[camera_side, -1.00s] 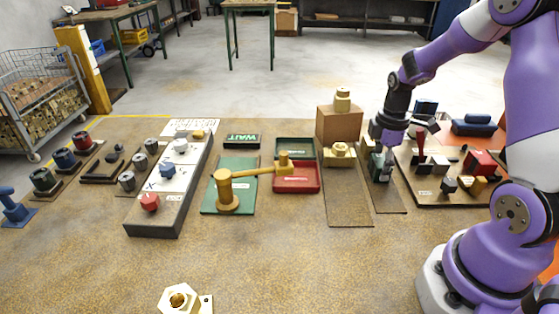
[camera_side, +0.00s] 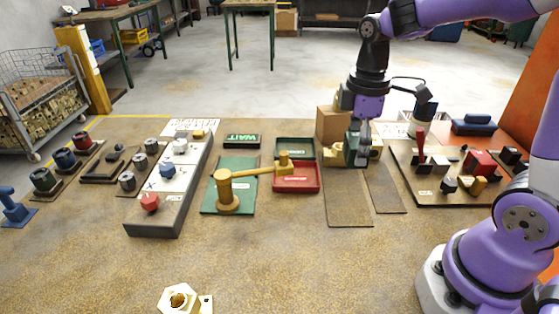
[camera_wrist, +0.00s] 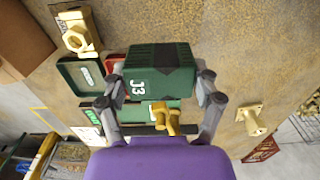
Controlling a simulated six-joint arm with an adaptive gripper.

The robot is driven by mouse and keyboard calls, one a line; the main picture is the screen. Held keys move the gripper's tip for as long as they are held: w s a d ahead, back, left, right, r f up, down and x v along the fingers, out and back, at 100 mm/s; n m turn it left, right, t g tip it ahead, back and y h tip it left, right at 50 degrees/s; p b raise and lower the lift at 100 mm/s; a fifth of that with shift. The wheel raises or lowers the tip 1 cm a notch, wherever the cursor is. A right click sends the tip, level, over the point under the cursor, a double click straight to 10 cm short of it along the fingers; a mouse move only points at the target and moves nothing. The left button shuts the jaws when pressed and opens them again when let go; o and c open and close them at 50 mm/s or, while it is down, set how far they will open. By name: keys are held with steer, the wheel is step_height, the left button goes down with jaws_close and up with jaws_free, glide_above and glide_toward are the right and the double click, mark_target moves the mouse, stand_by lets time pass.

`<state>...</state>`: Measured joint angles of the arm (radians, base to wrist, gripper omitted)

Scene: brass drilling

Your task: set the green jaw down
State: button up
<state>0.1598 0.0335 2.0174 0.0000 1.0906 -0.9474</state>
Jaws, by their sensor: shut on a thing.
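The green jaw, marked J3, fills the upper middle of the wrist view (camera_wrist: 157,75), between the two fingers of my gripper (camera_wrist: 160,88). In the side view my gripper (camera_side: 358,155) points down over the far part of the left brown mat (camera_side: 347,205), shut on the green jaw. Only a dark green part of the jaw shows there, and I cannot tell whether it touches anything below. A brass part (camera_side: 332,158) shows partly behind my gripper; the wrist view shows it on a mat (camera_wrist: 76,38) apart from the jaw.
The right narrow brown mat (camera_side: 385,190) looks bare. A cardboard box (camera_side: 327,124) stands behind my gripper. A tool board (camera_side: 425,198) lies right.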

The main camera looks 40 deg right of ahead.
steer(key=a, duration=0.7)
glide_above(343, 186)
step_height(343, 186, down, 6)
steer(key=shift+a+f, duration=0.1)
steer(key=shift+f, duration=2.15)
steer(key=shift+f, duration=0.1)
steer(key=o, duration=1.3)
steer(key=shift+o, duration=0.2)
